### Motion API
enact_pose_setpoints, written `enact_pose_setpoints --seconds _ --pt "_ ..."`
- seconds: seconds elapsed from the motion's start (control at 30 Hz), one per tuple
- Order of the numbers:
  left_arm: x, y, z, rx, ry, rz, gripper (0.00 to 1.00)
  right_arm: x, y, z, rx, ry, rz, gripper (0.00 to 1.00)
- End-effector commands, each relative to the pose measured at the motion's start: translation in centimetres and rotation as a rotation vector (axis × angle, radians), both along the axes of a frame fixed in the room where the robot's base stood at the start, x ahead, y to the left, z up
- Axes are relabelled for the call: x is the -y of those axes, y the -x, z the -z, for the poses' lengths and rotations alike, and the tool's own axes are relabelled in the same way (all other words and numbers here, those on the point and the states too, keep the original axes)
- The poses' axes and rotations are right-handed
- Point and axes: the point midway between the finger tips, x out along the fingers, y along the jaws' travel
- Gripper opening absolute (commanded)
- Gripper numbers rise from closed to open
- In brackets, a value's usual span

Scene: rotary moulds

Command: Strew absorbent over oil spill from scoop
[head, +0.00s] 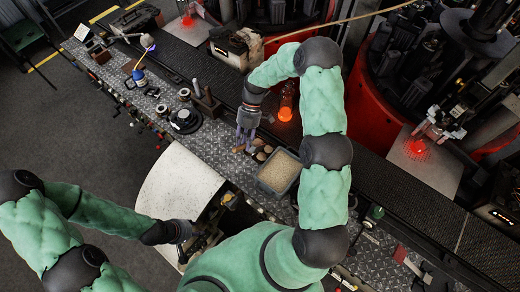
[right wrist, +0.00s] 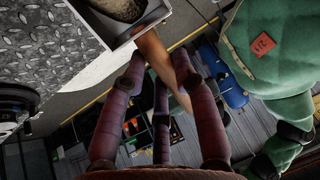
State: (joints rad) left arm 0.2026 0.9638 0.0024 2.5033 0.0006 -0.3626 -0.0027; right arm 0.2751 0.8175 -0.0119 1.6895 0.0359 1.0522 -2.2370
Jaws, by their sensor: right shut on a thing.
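My right gripper (head: 245,138) is shut on the scoop's wooden handle, above the chequer-plate bench. The brown handle (right wrist: 156,52) runs up between the fingers (right wrist: 160,82) in the right wrist view. The scoop's metal pan (right wrist: 148,18) is at the top of that view, with dark tan grains in it; in the head view the scoop (head: 262,153) lies just left of the bin. A grey bin (head: 263,184) full of beige granules stands on the bench. My left gripper (head: 188,231) is low, near a pale curved sheet; its fingers are unclear. I cannot make out the oil spill.
The pale curved sheet (head: 180,185) stands at the bench's front edge. A round black fixture (head: 185,118) and small parts lie on the bench (head: 150,103). Red machines with glowing orange glass (head: 285,110) stand behind. The grey floor (head: 80,125) at left is clear.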

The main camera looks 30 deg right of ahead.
Motion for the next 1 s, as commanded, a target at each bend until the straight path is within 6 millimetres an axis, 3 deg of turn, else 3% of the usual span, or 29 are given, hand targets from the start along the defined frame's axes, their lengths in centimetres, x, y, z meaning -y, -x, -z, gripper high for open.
enact_pose_setpoints --seconds 0.37,1.0 --pt "0.0 0.0 0.6 0.0 0.0 0.0 0.37 1.2 -0.5 -0.7 -0.036 -0.093 0.003 0.0" --pt "0.0 0.0 1.3 0.0 0.0 0.0 0.37 1.6 -0.6 -1.0 -0.049 -0.132 0.002 0.0"
